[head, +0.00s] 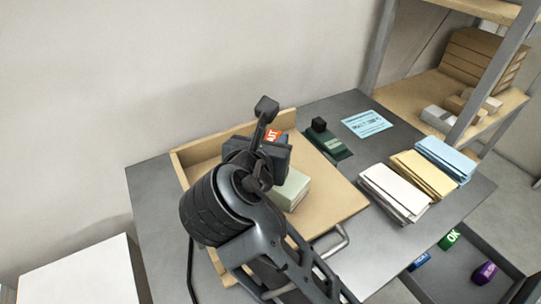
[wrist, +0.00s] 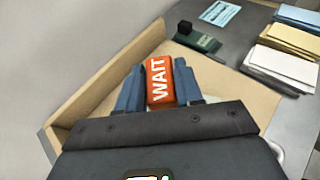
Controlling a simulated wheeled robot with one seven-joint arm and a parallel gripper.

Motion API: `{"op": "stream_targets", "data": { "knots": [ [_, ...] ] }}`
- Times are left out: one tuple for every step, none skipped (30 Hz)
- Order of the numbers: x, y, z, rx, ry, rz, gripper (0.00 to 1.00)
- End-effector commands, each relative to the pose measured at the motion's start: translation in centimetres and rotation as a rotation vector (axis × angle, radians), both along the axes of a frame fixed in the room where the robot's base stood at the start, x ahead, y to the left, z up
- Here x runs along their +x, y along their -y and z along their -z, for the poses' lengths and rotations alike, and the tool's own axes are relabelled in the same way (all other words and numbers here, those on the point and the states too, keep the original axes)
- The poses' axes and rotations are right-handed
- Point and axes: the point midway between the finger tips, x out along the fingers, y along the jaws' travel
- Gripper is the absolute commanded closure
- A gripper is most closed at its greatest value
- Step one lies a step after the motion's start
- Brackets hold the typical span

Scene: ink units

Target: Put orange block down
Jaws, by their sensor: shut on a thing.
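The orange block (wrist: 160,82), marked WAIT, is between the two fingers of my gripper (wrist: 158,88) in the wrist view. In the head view only a small orange part of the block (head: 272,135) shows behind my gripper (head: 266,140). My gripper is shut on the block over the wooden tray (head: 335,207). I cannot tell whether the block touches the tray floor. A pale green-grey block (head: 291,188) sits in the tray, partly hidden by my arm.
A dark green stamp pad with a black knob (head: 328,140) and a blue card (head: 366,123) lie behind the tray. White (head: 395,192), yellow (head: 424,175) and blue paper stacks (head: 445,158) stand right. A lower dark drawer (head: 463,262) holds green, blue and purple blocks.

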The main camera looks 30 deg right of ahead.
Motion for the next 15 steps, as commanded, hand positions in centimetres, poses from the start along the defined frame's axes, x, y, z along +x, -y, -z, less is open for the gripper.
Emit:
{"op": "stream_targets", "data": {
  "knots": [
    [0.0, 0.0, 0.5, -0.001, -0.002, 0.000, 0.95],
    [-0.1, 0.0, 0.9, -0.002, -0.003, 0.000, 0.95],
    [-0.1, 0.0, 1.5, -0.002, -0.005, 0.000, 0.95],
    [-0.1, 0.0, 1.9, -0.002, -0.006, 0.000, 0.95],
    [-0.1, 0.0, 2.4, -0.002, -0.005, 0.000, 0.95],
    [-0.1, 0.0, 2.9, -0.002, -0.005, 0.000, 0.95],
    [-0.1, 0.1, 3.3, -0.002, -0.005, 0.000, 0.95],
    [-0.1, 0.1, 3.6, -0.002, -0.005, 0.000, 0.95],
    [-0.1, 0.1, 3.8, -0.001, -0.004, 0.000, 0.95],
    [-0.1, 0.1, 3.9, -0.001, -0.002, 0.000, 0.95],
    [-0.1, 0.1, 3.8, 0.000, -0.001, 0.000, 0.95],
    [-0.1, 0.1, 3.8, -0.001, -0.001, 0.000, 0.95],
    [-0.1, 0.1, 3.8, -0.001, -0.001, 0.000, 0.95],
    [-0.1, 0.1, 3.8, 0.000, -0.001, 0.000, 0.95],
    [-0.1, 0.1, 3.8, 0.000, -0.001, 0.000, 0.95]
  ]
}}
